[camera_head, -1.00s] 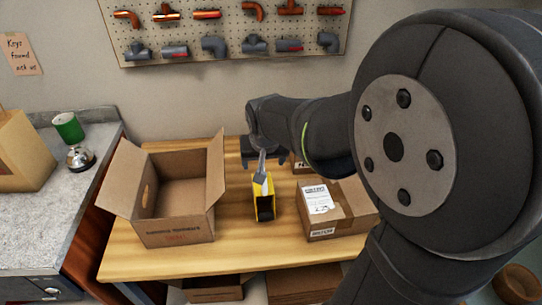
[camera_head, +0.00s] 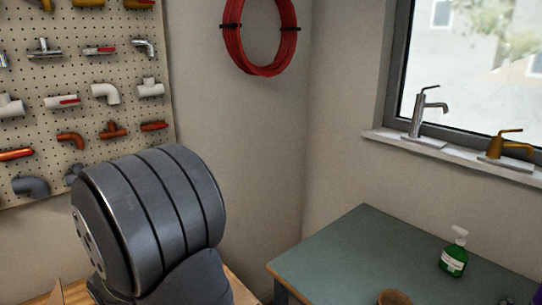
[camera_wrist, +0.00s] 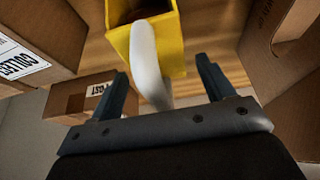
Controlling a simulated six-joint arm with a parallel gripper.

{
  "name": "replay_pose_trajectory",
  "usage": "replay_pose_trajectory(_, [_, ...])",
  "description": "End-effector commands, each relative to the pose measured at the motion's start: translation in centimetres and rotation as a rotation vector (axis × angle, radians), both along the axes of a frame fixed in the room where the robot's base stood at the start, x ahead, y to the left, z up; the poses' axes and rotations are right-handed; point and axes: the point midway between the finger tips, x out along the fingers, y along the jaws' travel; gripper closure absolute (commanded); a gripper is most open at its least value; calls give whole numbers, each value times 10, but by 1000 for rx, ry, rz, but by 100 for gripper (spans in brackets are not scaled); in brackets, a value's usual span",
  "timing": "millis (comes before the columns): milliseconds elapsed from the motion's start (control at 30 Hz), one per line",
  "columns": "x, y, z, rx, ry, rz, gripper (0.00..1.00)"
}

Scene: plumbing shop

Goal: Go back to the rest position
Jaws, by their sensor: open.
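In the wrist view my gripper (camera_wrist: 166,95) is open, with its two dark fingers apart. A white curved piece (camera_wrist: 149,60) shows between the fingers, in front of a yellow holder (camera_wrist: 172,25). I cannot tell whether the fingers touch the white piece. In the head view only a dark, rounded part of my arm shows at the lower left, and my gripper is out of that picture.
In the wrist view cardboard boxes stand at the left (camera_wrist: 65,30), the lower left (camera_wrist: 68,97) and the right (camera_wrist: 300,85). The head view shows a green table (camera_head: 350,245) with a green bottle (camera_head: 454,255), a pegboard (camera_head: 75,115) and a windowsill (camera_head: 380,137) with taps.

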Motion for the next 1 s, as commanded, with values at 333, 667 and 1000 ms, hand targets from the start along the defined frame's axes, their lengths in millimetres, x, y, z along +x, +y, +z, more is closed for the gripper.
replay_pose_trajectory(333, [2, 2, -7, 2, -1, 0, 26])
replay_pose_trajectory(667, [1, 1, -3, 1, -1, 0, 26])
replay_pose_trajectory(1000, [-10, -10, 36, 4, -3, 0, 26])
